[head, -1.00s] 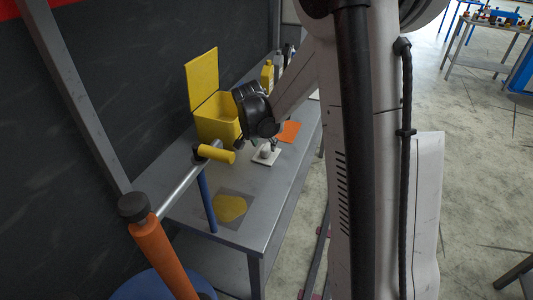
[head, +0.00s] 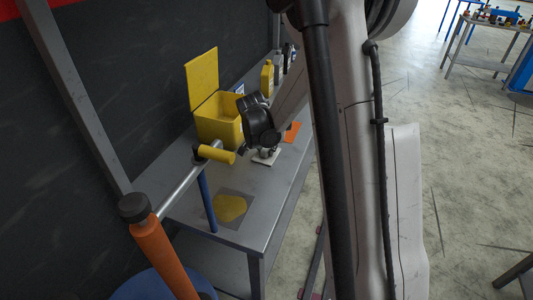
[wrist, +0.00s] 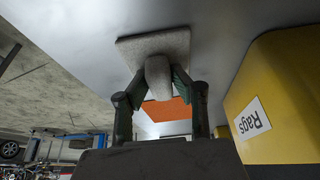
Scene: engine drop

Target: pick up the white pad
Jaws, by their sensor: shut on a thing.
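The white pad (head: 259,161) is on the grey bench, mostly covered by my gripper in the head view. In the wrist view the pad (wrist: 172,41) is a flat pale rectangle with a rounded grip (wrist: 158,75) in its middle. My gripper (wrist: 157,80) has one finger on each side of this grip and is shut on it. In the head view my gripper (head: 266,151) is directly above the pad, and its fingertips are hard to make out. I cannot tell whether the pad still touches the bench.
A yellow bin (head: 216,131) with its lid up stands close left; its "Rags" label (wrist: 252,118) shows in the wrist view. An orange sheet (head: 293,131) lies just behind. Bottles (head: 267,77) stand farther back. A yellow patch (head: 230,208) and a yellow-ended lever (head: 215,154) are nearer.

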